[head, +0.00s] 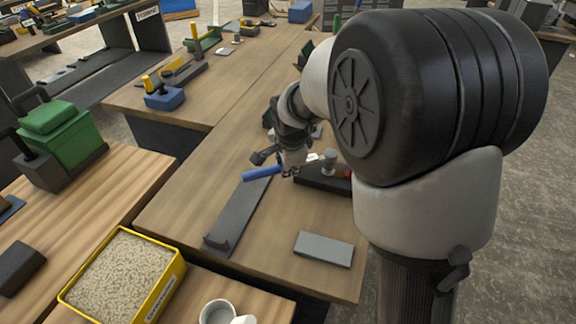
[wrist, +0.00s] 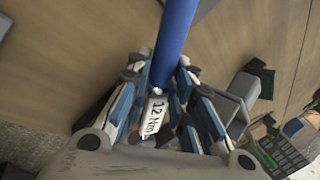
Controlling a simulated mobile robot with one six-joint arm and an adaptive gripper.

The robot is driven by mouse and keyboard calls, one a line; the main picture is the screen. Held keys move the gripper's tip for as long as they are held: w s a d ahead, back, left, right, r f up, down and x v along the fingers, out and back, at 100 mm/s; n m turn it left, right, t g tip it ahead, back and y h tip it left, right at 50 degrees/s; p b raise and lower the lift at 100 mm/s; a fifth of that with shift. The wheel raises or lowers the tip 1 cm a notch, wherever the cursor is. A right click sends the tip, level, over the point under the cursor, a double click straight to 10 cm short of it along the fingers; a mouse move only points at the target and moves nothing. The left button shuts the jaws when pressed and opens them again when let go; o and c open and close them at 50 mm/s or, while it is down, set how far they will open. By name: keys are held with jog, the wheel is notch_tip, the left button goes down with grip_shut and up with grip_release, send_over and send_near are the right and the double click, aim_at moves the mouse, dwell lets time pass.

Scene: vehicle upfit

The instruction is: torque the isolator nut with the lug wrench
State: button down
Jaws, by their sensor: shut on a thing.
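The lug wrench has a blue handle (head: 262,172) that sticks out to the left of my gripper (head: 292,168) in the head view. In the wrist view the blue handle (wrist: 176,42) runs up from between the fingers, and a white "12 Nm" label (wrist: 153,118) shows between them. My gripper (wrist: 160,85) is shut on the wrench, above the table. A dark block (head: 318,180) lies just right of the gripper, with a grey-white round piece (head: 329,160) and a red part (head: 347,174) on it. The isolator nut cannot be made out, nor whether the wrench touches it.
A long dark tray (head: 238,215) lies left of the block on the wooden table. A grey plate (head: 324,249) lies nearer. A yellow bin of pellets (head: 172,280) and a white cup (head: 217,312) stand in front. My arm hides the right side.

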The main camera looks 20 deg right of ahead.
jog(key=shift+r, duration=0.1)
jog(key=shift+r+p, duration=1)
jog(key=shift+r, duration=0.55)
jog(key=shift+f+b, duration=0.1)
jog(key=shift+b, duration=0.2)
jog(key=s+d+f+n+g+y+b, duration=0.1)
jog(key=s+d+f+n+y+b, duration=0.1)
jog(key=s+d+n+y, duration=0.2)
jog(key=s+d+n, duration=0.3)
jog(key=s+n, duration=0.3)
jog(key=n, duration=0.2)
jog(key=shift+d+g, duration=0.25)
jog(key=shift+g, duration=0.15)
jog(key=shift+f, duration=0.1)
